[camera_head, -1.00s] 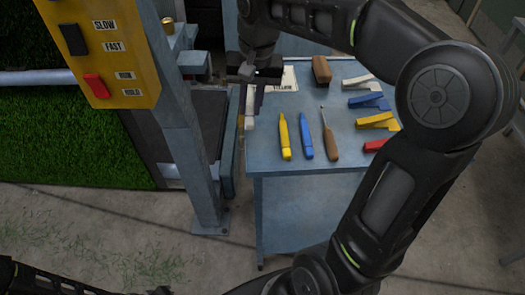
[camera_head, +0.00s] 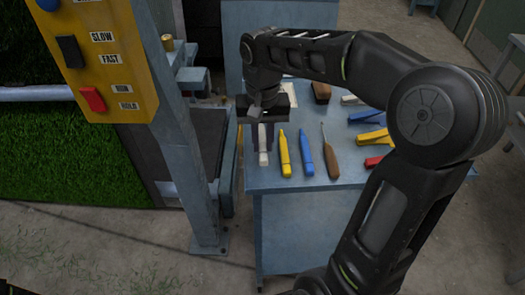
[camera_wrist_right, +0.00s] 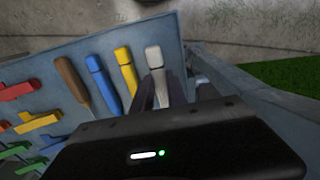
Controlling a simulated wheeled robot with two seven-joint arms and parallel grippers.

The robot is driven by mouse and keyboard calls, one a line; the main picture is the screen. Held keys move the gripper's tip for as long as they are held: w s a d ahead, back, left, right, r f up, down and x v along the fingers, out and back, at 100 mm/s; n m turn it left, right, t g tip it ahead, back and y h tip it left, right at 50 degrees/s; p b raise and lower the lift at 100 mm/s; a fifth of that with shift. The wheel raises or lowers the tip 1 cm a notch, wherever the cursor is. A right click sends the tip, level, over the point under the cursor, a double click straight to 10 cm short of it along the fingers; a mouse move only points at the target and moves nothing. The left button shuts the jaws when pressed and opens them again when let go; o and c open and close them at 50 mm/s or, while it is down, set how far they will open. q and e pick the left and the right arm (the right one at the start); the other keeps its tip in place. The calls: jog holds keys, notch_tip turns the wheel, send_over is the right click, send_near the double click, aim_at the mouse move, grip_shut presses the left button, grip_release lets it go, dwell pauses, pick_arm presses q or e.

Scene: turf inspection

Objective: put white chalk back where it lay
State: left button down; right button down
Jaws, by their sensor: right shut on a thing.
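The white chalk (camera_head: 263,158) is between the fingers of my right gripper (camera_head: 263,140), which is shut on it. It is at the left end of the row on the blue-grey table, left of the yellow marker (camera_head: 284,155). The chalk also shows in the right wrist view (camera_wrist_right: 154,60), beside the yellow marker (camera_wrist_right: 124,66). I cannot tell whether its lower end touches the table top. The gripper hides its upper part in the head view. My left gripper is not in view.
On the table (camera_head: 275,181), a blue marker (camera_head: 306,155) and a brown-handled tool (camera_head: 331,160) lie right of the yellow marker. Coloured clips, such as a yellow one (camera_head: 374,138), lie further right. A grey post (camera_head: 190,140) with a yellow control box (camera_head: 100,55) stands at left.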

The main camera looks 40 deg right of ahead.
aim_at(263, 146)
jog(key=shift+f, duration=1.9)
jog(key=shift+f, duration=0.1)
jog(key=c, duration=1.3)
grip_release()
